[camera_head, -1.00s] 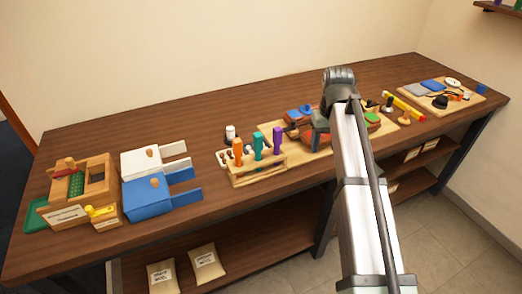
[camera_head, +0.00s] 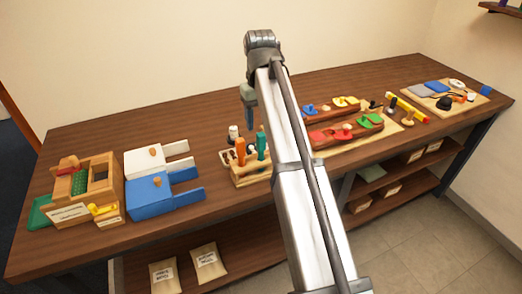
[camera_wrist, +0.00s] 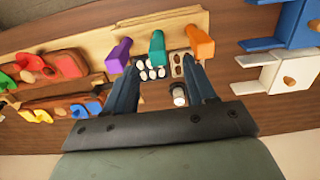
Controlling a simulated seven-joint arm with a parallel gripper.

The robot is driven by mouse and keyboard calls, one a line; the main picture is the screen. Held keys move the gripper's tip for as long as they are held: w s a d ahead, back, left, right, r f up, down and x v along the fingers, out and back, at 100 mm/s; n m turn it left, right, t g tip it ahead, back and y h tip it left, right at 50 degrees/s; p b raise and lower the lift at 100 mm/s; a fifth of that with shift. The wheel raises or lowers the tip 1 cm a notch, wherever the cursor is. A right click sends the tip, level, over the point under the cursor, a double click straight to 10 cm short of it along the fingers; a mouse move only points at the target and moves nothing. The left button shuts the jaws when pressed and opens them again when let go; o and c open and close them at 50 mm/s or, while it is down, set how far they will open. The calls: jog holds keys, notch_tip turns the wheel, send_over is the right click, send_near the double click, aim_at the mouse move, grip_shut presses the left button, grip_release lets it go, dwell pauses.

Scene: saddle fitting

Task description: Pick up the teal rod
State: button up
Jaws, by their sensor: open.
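The teal rod (camera_head: 261,145) stands upright in a light wooden rack (camera_head: 245,182) on the table. It also shows in the wrist view (camera_wrist: 157,48), between an orange rod (camera_wrist: 200,46) and a purple rod (camera_wrist: 119,55). My gripper (camera_head: 251,125) is above the rack, its fingers pointing down. In the wrist view the gripper (camera_wrist: 160,75) is open and empty. The teal rod shows ahead of the gap between the two fingers, apart from both. In the head view my arm hides the purple rod and the rack's right part.
A white-capped bottle (camera_wrist: 179,96) and small white pieces (camera_wrist: 150,70) are close to the fingers. Blue (camera_head: 150,197) and white (camera_head: 150,162) boxes stand left of the rack. Dark red saddle-like pieces (camera_head: 345,132) lie on a board to the right.

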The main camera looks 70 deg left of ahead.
aim_at(261, 143)
jog(key=f, duration=0.9)
jog(key=shift+w+a+f, duration=0.15)
jog(key=shift+w+f, duration=0.05)
jog(key=shift+f, duration=0.2)
jog(key=shift+c, duration=0.4)
grip_shut()
jog(key=shift+r, duration=0.15)
notch_tip(261, 143, up, 10)
jog(key=shift+f, duration=0.1)
